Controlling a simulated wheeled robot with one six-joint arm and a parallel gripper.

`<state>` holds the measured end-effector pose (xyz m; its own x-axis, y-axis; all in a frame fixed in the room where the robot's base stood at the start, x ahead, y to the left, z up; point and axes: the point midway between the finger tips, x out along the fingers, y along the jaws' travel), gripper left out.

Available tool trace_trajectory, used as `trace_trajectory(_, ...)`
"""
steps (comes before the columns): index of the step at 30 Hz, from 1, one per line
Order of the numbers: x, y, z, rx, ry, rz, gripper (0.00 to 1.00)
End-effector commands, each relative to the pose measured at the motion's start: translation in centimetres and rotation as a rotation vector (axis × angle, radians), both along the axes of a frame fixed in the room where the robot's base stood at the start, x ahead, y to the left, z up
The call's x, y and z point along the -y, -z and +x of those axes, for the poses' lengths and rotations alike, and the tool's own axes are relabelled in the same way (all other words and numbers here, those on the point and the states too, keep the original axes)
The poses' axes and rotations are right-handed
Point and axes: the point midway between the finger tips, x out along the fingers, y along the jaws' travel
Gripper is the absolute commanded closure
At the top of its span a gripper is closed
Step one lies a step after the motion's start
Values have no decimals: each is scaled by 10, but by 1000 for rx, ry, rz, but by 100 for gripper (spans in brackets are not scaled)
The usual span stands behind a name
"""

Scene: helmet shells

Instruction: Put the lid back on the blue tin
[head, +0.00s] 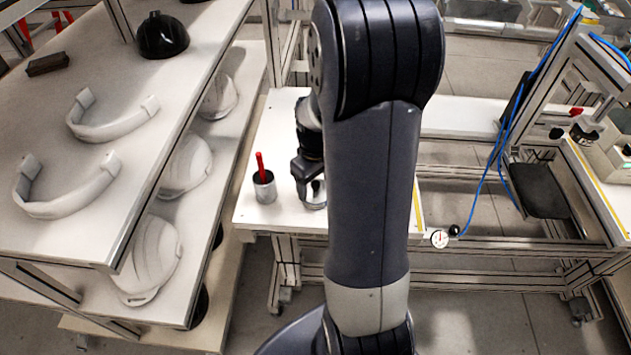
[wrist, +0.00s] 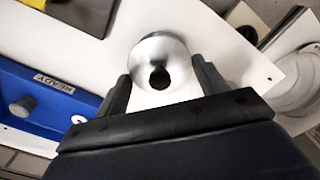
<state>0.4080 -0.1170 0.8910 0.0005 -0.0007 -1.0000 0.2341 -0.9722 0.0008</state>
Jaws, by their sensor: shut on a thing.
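In the wrist view a round, shiny silver lid (wrist: 148,52) with a black knob lies between the two fingers of my gripper (wrist: 161,84), which is shut on it. Whether the fingers press on the rim or the knob is hard to tell. In the head view my gripper (head: 311,184) is low over the white table, partly behind my arm, with a pale round shape under it. I cannot make out a blue tin in either view; my arm hides part of the table.
A grey cup (head: 264,189) with a red stick stands left of my gripper on the white table (head: 268,220). A blue box (wrist: 45,105) with a knob and label shows in the wrist view. A shelf (head: 110,235) with pale helmet shells (head: 152,262) stands left.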

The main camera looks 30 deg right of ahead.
Motion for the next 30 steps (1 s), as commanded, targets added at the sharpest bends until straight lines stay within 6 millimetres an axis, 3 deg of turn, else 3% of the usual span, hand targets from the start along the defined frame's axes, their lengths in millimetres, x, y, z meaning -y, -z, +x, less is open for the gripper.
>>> trace_trajectory(5, 0, 0, 0, 0, 0, 0, 54)
trace_trajectory(6, 0, 0, 0, 0, 0, 0, 29)
trace_trajectory(14, 0, 0, 0, 0, 0, 0, 8)
trace_trajectory(19, 0, 0, 0, 0, 0, 0, 7)
trace_trajectory(22, 0, 0, 0, 0, 0, 0, 0)
trace_trajectory(30, 0, -2, 0, 0, 0, 0, 0)
